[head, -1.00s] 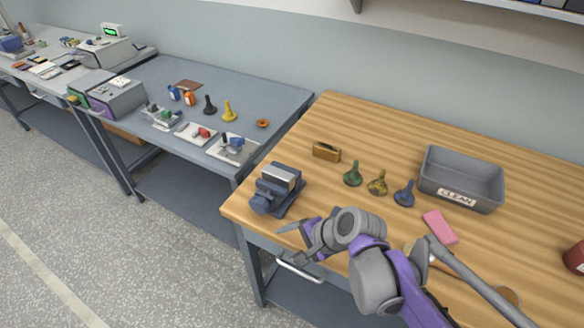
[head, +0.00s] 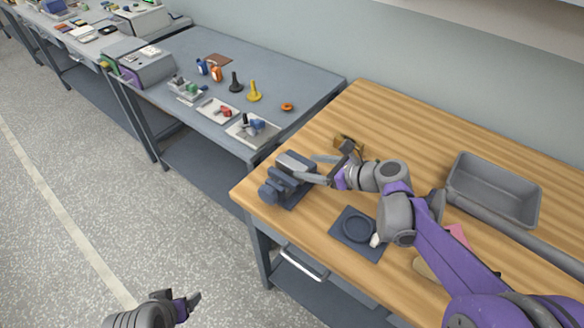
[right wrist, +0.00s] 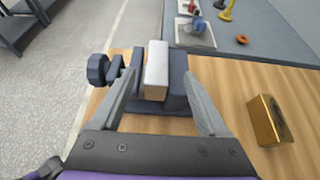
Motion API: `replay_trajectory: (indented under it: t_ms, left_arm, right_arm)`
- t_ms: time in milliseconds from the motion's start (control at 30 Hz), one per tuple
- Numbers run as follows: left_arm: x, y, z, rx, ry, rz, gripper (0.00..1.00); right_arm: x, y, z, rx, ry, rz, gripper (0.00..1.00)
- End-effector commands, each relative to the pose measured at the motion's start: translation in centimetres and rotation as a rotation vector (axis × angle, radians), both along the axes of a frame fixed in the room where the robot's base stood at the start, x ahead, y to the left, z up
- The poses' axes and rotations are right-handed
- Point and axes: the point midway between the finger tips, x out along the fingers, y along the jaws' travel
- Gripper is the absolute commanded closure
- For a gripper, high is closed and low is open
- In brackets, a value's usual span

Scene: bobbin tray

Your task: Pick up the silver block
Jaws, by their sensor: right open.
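The silver block (head: 291,162) sits in a dark blue vise (head: 272,190) at the left corner of the wooden bench. In the right wrist view the silver block (right wrist: 157,66) stands up between the jaws of the vise (right wrist: 176,88). My right gripper (head: 309,168) is open at the vise. In the right wrist view its fingers (right wrist: 160,78) are spread on either side of the block, with a gap to each side. Nothing is held in it. My left gripper (head: 187,303) is low at the bottom left, over the floor; its opening is unclear.
A brass-coloured block (right wrist: 268,121) lies on the bench right of the vise. A dark pad with a round recess (head: 358,229) lies near the front edge. A grey bin (head: 476,206) and pink block (head: 459,236) are further right, partly hidden by my right arm.

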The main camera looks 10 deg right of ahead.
Motion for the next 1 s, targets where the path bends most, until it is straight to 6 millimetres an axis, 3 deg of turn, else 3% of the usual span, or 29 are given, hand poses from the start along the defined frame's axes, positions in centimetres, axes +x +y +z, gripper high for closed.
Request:
replay_trajectory:
  t_ms: [333,667,1000]
  left_arm:
    - [0.2,0.0,0.6,0.0,-0.003,0.0,0.23]
    - [0.2,0.0,0.6,0.0,-0.003,0.0,0.23]
    - [0.2,0.0,0.6,0.0,-0.003,0.0,0.23]
  right_arm:
    - [3.1,3.0,-1.5,-0.001,-0.001,0.003,0.22]
    - [3.6,3.3,-1.9,-0.001,0.0,0.0,0.22]
    - [3.6,3.3,-1.9,-0.002,0.0,0.001,0.84]
